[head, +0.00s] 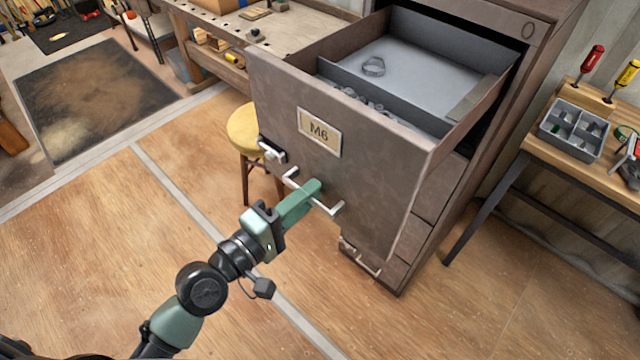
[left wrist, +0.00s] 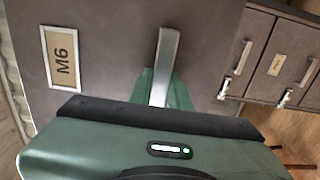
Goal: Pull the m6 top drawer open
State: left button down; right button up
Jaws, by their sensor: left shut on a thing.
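The M6 top drawer (head: 275,85) stands far open from the dark brown cabinet in the head view. Its front carries an M6 label (head: 320,131), which also shows at the left of the left wrist view (left wrist: 62,58). The pale bar handle (head: 330,208) sits low on the front. My left gripper (head: 312,190) is shut on this handle, with green fingers around its middle. In the left wrist view the handle (left wrist: 168,55) runs down between the fingers. My right gripper is in neither view.
A yellow round stool (head: 243,130) stands close to the left of the drawer front. A workbench (head: 285,32) is behind it. At the right, a wooden bench holds a grey compartment tray (head: 573,130) and screwdrivers. The floor in front is clear.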

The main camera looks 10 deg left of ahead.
pick_arm(q)
jog(key=shift+v, duration=0.85)
jog(key=shift+f, duration=0.1)
jog(key=c, duration=1.3)
grip_release()
jog(key=b+v, duration=0.3)
jog(key=v, duration=0.4)
jog(key=shift+s+a+b, duration=0.2)
jog(key=shift+s+b, duration=0.1)
jog(key=shift+b, duration=0.05)
